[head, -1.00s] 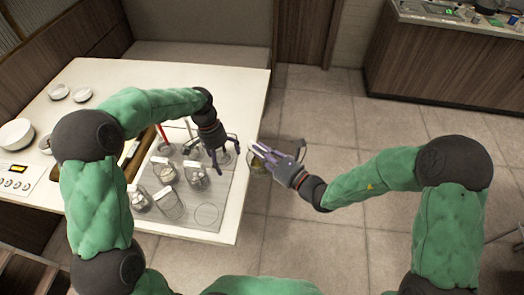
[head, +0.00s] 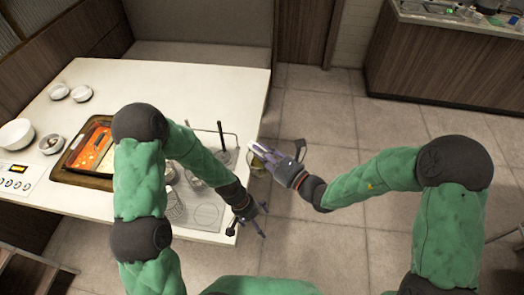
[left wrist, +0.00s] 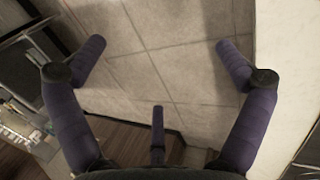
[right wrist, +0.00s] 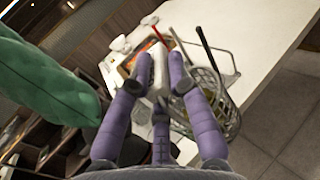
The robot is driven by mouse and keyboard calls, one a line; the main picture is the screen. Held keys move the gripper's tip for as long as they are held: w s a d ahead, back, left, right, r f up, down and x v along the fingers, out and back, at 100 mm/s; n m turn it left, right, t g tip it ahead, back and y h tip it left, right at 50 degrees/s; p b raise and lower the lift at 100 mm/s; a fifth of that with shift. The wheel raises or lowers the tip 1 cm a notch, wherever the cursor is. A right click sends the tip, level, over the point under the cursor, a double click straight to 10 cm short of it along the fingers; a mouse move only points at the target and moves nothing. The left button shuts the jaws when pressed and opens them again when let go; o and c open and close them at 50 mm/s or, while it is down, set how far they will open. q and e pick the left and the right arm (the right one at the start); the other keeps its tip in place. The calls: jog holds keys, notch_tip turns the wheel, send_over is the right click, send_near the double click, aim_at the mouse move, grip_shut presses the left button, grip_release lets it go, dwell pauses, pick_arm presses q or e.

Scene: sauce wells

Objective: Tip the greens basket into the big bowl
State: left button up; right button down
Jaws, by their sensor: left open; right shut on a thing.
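A white bowl (head: 17,133), the largest in view, stands at the table's far left.
A tray (head: 88,152) with red-orange and pale contents lies on the table (head: 185,85). Small bowls (head: 58,92) are at the back left. The table's back middle is clear.

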pick_arm(q)
jog(key=s+a+f+n+t, duration=0.2)
jog(key=s+a+f, duration=0.3)
jog(key=s+f, duration=0.2)
jog(key=shift+s+a+n+y, duration=0.2)
jog(key=shift+s+n+y, duration=0.1)
jog(key=shift+s, duration=0.15)
